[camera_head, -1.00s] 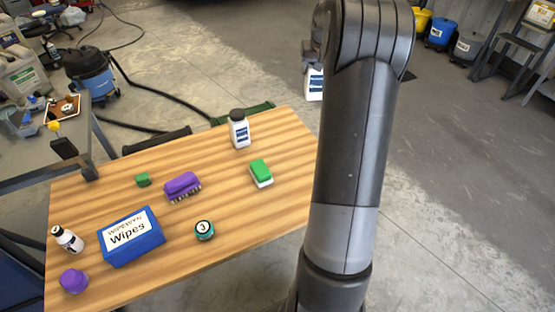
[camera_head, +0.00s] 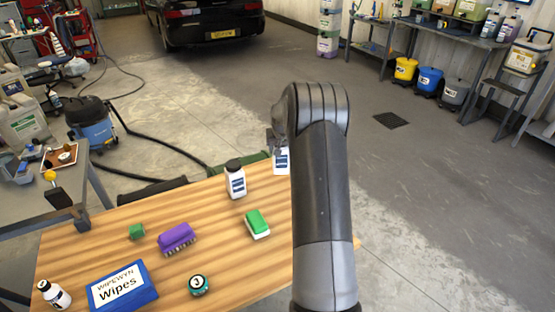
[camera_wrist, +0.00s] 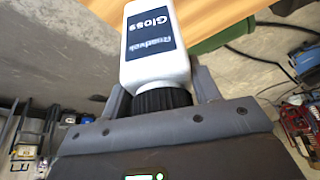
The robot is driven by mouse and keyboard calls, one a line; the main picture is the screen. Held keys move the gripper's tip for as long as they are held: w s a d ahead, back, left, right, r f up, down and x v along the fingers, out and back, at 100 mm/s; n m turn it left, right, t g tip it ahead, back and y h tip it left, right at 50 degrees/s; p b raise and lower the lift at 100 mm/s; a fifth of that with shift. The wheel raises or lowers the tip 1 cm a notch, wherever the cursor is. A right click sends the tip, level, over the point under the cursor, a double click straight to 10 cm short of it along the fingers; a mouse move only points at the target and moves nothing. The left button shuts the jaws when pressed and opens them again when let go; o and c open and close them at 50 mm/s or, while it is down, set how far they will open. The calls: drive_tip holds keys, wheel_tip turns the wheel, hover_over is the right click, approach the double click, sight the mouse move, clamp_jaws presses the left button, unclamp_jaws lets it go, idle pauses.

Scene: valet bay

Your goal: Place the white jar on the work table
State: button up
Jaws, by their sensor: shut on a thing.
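A white jar (camera_wrist: 153,72) with a black ribbed cap and a dark "Gloss" label fills the upper middle of the wrist view. My gripper (camera_wrist: 160,100) is shut on it at the cap end. In the head view the held jar (camera_head: 281,162) shows partly beside my arm, near the far right part of the work table; my arm hides the rest. The wooden work table (camera_head: 110,237) fills the lower left of the head view. In the wrist view a strip of wood (camera_wrist: 205,15) shows behind the jar. I cannot tell the jar's height over it.

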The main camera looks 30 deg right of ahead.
drive_tip(key=shift+w+a+f, duration=0.1)
drive_tip(key=shift+w+f, duration=0.1)
drive_tip(key=shift+f, duration=0.55)
drive_tip(key=shift+w+a+f, duration=0.15)
drive_tip(key=shift+f, duration=0.65)
drive_tip(key=shift+w+a+f, duration=0.1)
drive_tip(key=shift+w+f, duration=0.1)
drive_tip(key=shift+f, duration=0.55)
drive_tip(key=shift+f, duration=0.2)
drive_tip(key=o, duration=1.3)
drive_tip(key=shift+o, duration=0.2)
